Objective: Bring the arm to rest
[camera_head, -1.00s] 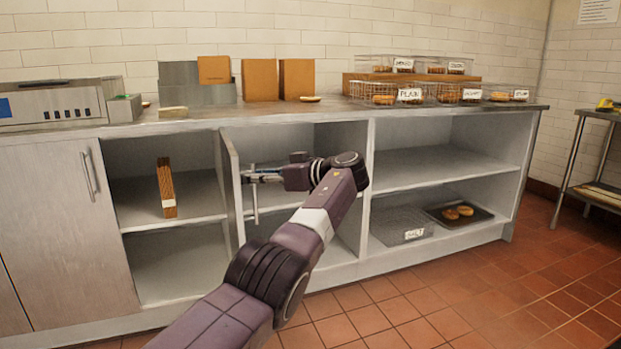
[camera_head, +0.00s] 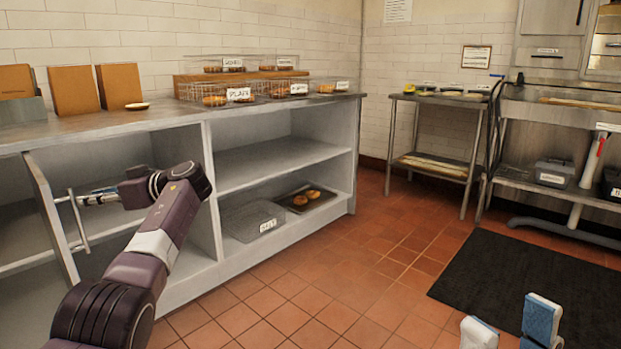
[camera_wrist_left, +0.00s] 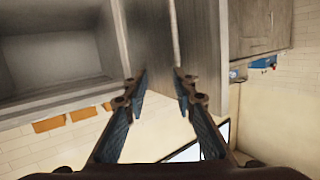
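My left gripper (camera_head: 92,198) is at the open cabinet door (camera_head: 52,222), by its upright bar handle (camera_head: 78,222). In the left wrist view the two fingers of this gripper (camera_wrist_left: 160,82) stand apart, with nothing clearly held between them. A light strip lies beyond the fingertips; I cannot tell whether it is the handle or the door's edge. My left arm reaches across the front of the cabinet. My right gripper (camera_head: 512,325) shows at the bottom right, its blue and white fingertips apart and empty.
The counter (camera_head: 130,118) carries bagel baskets (camera_head: 240,93) and brown boards (camera_head: 73,90). A dark tray (camera_head: 306,198) with bagels is on the lower shelf. A side table (camera_head: 437,100), a sink unit (camera_head: 560,110) and a black mat (camera_head: 540,283) are at the right. The tiled floor between is clear.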

